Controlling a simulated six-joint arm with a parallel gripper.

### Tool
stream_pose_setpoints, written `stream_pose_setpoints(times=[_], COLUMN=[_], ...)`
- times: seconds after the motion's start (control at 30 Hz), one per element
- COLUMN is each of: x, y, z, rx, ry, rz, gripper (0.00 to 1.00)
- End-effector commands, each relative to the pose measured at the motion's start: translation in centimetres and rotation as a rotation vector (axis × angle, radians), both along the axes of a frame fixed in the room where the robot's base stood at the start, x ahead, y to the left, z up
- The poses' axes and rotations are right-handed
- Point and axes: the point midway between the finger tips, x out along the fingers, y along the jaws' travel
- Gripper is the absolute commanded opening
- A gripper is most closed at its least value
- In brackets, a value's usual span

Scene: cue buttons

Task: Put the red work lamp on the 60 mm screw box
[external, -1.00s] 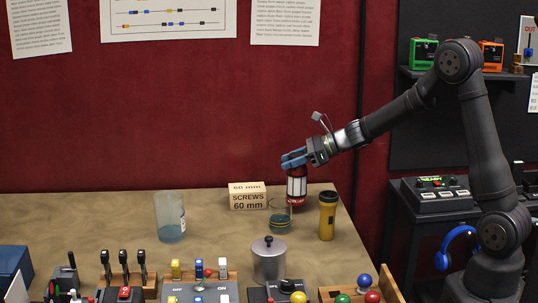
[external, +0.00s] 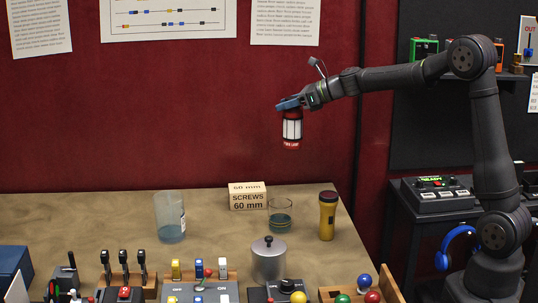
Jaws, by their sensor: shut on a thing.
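The red work lamp (external: 292,129) has a white middle and red ends, and hangs upright in the air in front of the dark red wall. My gripper (external: 289,103) is shut on the top of the lamp. The 60 mm screw box (external: 247,197) is a small cream box with dark lettering, standing on the table below and to the left of the lamp. The lamp is well above the box and apart from it.
A short glass (external: 280,215) with dark contents stands just right of the box. A yellow flashlight (external: 328,216) stands further right, a tall clear glass (external: 170,218) to the left. A metal canister (external: 269,259) and several control panels line the front.

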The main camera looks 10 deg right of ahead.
Motion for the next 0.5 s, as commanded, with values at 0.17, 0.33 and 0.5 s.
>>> stream_pose_setpoints(times=[0.17, 0.33, 0.5], x=[0.1, -1.1, -2.2], y=[2.3, 6.1, 9.3], z=[-1.5, -4.0, -6.0], rx=[0.001, 0.001, 0.000], ry=[0.001, 0.002, 0.000], rz=[-0.023, -0.021, -0.023], gripper=[0.00, 0.00, 0.00])
